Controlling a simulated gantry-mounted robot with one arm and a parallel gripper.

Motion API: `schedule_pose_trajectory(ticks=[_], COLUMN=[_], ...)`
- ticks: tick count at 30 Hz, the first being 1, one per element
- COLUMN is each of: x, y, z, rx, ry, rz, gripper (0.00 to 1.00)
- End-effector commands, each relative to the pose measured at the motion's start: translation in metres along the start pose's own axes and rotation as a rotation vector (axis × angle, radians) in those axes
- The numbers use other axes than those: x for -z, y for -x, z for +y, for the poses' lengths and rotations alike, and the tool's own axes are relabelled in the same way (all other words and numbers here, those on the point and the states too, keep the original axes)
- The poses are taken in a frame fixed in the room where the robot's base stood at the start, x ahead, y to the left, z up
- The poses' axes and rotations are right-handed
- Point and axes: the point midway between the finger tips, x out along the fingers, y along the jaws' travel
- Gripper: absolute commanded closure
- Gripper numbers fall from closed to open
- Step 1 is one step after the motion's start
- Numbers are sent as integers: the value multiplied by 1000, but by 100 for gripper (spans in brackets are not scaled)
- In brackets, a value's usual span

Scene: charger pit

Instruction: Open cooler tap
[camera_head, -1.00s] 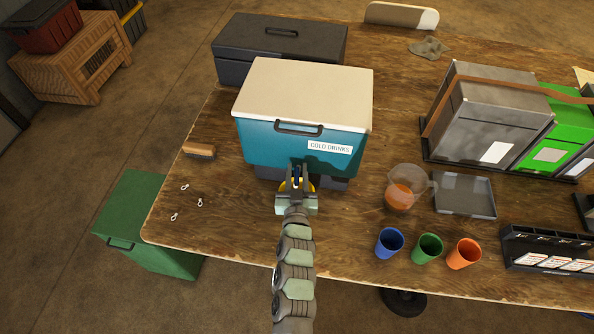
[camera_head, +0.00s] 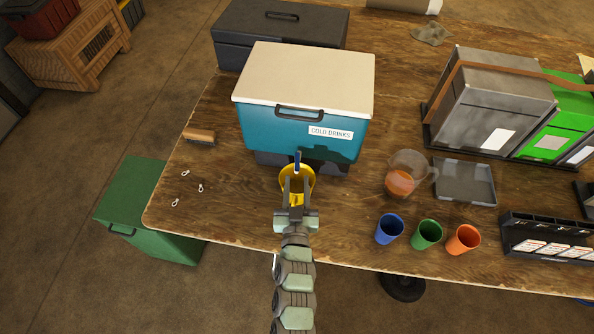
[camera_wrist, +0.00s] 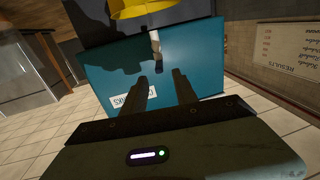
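The cooler (camera_head: 270,130) is teal with a white lid and a "COLD DRINKS" label, and stands on a dark base. Its tap (camera_head: 297,161) shows as an upright blue lever low on the front. A yellow cup (camera_head: 284,180) stands below the tap, partly covered by my fingers. My gripper (camera_head: 297,180) is open and empty, in front of the tap and over the cup. In the wrist view, upside down, the gripper's fingers (camera_wrist: 161,82) are apart, facing the cooler (camera_wrist: 105,60). A pale part of the tap (camera_wrist: 155,42) shows beyond them, near the cup (camera_wrist: 145,8).
A pitcher of orange drink (camera_head: 402,178) and a grey tray (camera_head: 464,182) stand to the right. Blue (camera_head: 389,229), green (camera_head: 426,234) and orange (camera_head: 463,239) cups stand nearer the front edge. A brush (camera_head: 199,136) lies left of the cooler.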

Motion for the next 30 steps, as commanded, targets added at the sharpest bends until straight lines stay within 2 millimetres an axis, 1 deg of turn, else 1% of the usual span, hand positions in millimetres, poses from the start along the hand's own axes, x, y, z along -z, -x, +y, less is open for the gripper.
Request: schedule_pose_trajectory(ticks=[3,6,23,26,30], x=[-1,-2,-1,-6,-24], y=[11,16,17,18,23], z=[0,0,0,3,16], rx=[0,0,0,-9,-52], ry=[0,0,0,0,2], rz=[-2,-3,0,18,122], gripper=[65,65,65,65,65])
